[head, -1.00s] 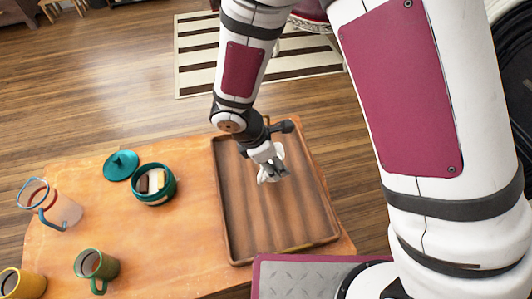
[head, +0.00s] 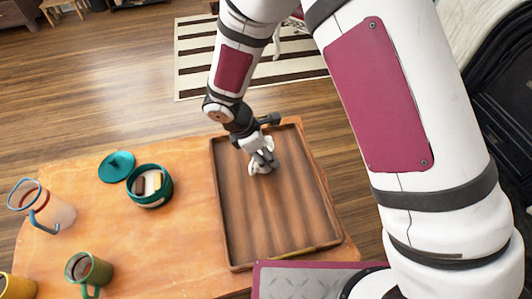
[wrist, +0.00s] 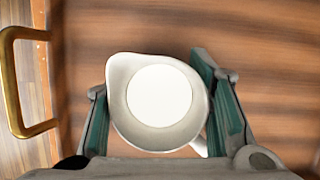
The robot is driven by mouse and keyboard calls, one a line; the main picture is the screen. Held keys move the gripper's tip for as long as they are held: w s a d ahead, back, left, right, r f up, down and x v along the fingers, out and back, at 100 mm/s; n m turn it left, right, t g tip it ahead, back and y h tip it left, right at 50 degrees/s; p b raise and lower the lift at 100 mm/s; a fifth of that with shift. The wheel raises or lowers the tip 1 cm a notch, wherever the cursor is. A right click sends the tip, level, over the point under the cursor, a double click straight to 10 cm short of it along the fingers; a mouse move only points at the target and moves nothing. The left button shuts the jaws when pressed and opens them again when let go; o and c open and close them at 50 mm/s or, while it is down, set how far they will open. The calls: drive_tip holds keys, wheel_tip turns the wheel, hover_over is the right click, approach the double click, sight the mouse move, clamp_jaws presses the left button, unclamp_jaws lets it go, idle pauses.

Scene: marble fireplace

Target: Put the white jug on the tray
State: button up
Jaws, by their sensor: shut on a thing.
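The white jug (head: 262,168) is over the far half of the wooden tray (head: 275,225) in the head view, mostly hidden by my gripper (head: 263,157). In the wrist view the jug (wrist: 157,100) is seen from above, upright, with its round open mouth facing the camera and its spout at upper left. My gripper (wrist: 150,78) has one finger on each side of the jug and is shut on it. The tray's wooden floor (wrist: 265,45) lies beneath it. I cannot tell whether the jug's base touches the tray.
A teal bowl (head: 150,198) with small blocks in it and a teal lid (head: 117,166) stand left of the tray. A glass pitcher (head: 50,212), a green mug (head: 85,272) and a yellow mug (head: 12,287) are farther left. The tray's near half is clear.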

drive_tip(key=shift+f, duration=0.15)
drive_tip(key=o, duration=1.5)
drive_tip(key=shift+c, duration=0.2)
drive_tip(key=p+v, duration=0.4)
drive_tip(key=v, duration=0.8)
